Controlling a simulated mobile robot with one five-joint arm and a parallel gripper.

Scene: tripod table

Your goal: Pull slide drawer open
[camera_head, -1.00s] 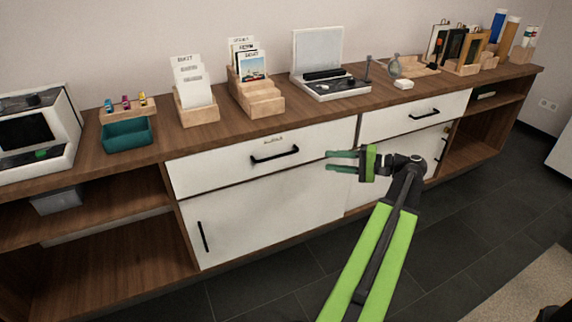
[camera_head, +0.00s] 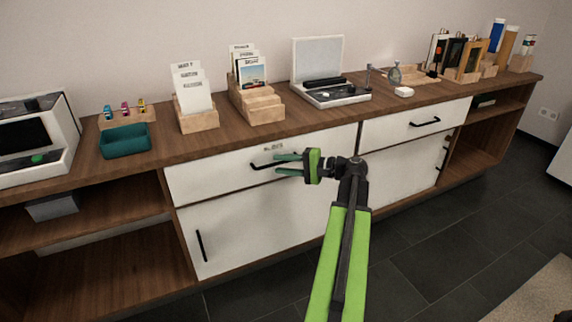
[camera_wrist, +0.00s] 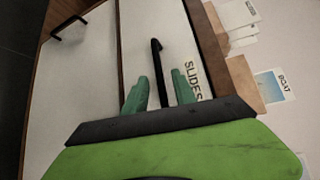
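The slide drawer (camera_head: 215,178) is a white front under the wooden top, and it looks closed. The wrist view shows its "SLIDES" label (camera_wrist: 193,80) beside a black bar handle (camera_wrist: 158,62). The handle's left end also shows in the head view (camera_head: 256,166); its right part is hidden behind my fingers. My gripper (camera_head: 277,164) has green fingers and reaches in from the right at handle height. In the wrist view my gripper (camera_wrist: 161,92) is open, with the handle running between the two fingertips. I cannot tell whether a finger touches it.
A second white drawer (camera_head: 390,126) with a black handle is to the right. A white cupboard door (camera_head: 255,228) is below. The dark floor in front is clear.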

